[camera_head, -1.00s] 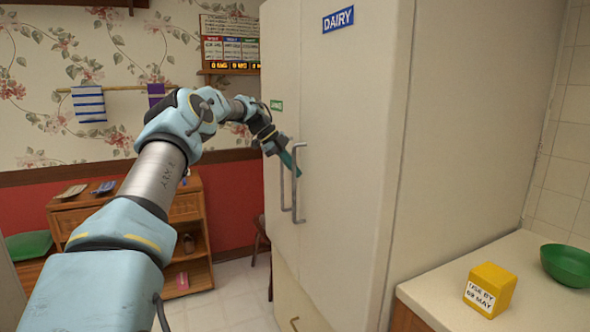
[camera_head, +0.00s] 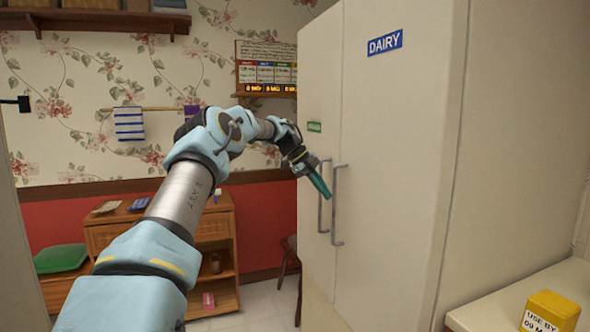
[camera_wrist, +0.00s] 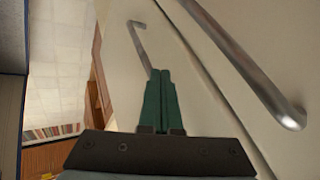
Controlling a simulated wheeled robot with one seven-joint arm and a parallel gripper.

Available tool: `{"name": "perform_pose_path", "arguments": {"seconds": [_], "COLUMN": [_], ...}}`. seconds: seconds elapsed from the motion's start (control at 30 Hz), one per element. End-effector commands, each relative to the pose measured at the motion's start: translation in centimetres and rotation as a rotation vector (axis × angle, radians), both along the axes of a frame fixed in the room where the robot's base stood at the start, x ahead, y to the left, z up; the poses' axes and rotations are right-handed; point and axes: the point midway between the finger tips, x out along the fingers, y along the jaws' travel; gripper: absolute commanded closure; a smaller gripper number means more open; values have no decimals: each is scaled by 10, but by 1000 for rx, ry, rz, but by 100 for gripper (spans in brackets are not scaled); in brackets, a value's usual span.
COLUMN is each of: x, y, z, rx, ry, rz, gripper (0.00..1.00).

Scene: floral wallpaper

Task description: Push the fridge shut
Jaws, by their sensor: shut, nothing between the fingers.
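The fridge (camera_head: 395,120) is a tall cream cabinet at the right of the head view, with two front doors. The right door bears a blue DAIRY label (camera_head: 385,42); the left bears a small green label (camera_head: 314,127). Both doors look flush along their seam. Two metal bar handles, the left (camera_head: 322,205) and the right (camera_head: 335,205), stand side by side at the seam. My gripper (camera_head: 325,191) has green fingers, shut and empty, in front of the left door by the handles.
A wooden cabinet (camera_head: 215,232) with open shelves stands against the back wall at the left. A counter (camera_head: 530,290) with a yellow block (camera_head: 550,312) is at the lower right. A stool (camera_head: 290,250) stands left of the fridge.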

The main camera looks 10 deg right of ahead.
Motion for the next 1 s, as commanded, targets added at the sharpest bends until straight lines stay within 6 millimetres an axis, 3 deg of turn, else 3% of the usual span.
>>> {"name": "perform_pose_path", "arguments": {"seconds": [0.7, 1.0], "x": [28, 27], "y": [47, 50], "z": [71, 79], "rx": [3, 35], "ry": [-1, 19], "rz": [4, 39], "gripper": [100, 100]}}
